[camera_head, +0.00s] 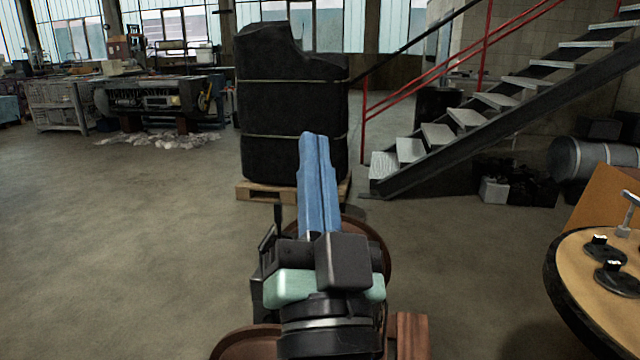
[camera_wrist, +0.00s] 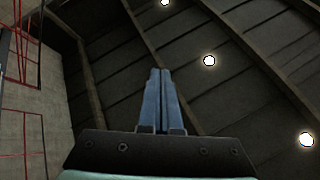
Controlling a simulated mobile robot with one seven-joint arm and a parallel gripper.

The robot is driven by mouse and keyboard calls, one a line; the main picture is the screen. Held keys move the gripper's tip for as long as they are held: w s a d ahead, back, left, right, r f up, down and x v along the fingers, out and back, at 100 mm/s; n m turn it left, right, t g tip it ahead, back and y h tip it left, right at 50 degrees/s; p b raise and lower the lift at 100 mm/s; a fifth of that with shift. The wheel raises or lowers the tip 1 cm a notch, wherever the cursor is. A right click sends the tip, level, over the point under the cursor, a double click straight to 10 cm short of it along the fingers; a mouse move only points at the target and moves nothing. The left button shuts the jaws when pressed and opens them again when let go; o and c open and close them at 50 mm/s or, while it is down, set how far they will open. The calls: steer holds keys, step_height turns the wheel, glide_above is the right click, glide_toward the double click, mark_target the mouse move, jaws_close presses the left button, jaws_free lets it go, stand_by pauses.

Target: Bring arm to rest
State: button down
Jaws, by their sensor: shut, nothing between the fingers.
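My gripper (camera_head: 316,140) is in the middle of the head view, with its two long blue fingers side by side and closed together. The fingers point up and away from me, and nothing is held between them. In the wrist view my gripper (camera_wrist: 160,75) also shows shut, with the dark ceiling and its round lamps behind it. The arm is folded close in front of my body, and its lower links are partly hidden behind the wrist.
A round wooden-topped table (camera_head: 590,272) with small dark parts stands at the right. A tall black wrapped load (camera_head: 290,110) sits on a wooden pallet (camera_head: 262,191) ahead. Metal stairs (camera_head: 465,118) with red rails rise at the right. The floor at left is clear.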

steer(key=s+r+n+t+h, duration=0.25)
steer(key=s+r, duration=0.55)
steer(key=r, duration=0.4)
step_height(320, 180, up, 22)
steer(key=p, duration=2.1)
steer(key=shift+s+d+f+n, duration=0.15)
steer(key=shift+s+f+n, duration=0.15)
steer(key=shift+n, duration=0.15)
steer(key=shift+g, duration=0.25)
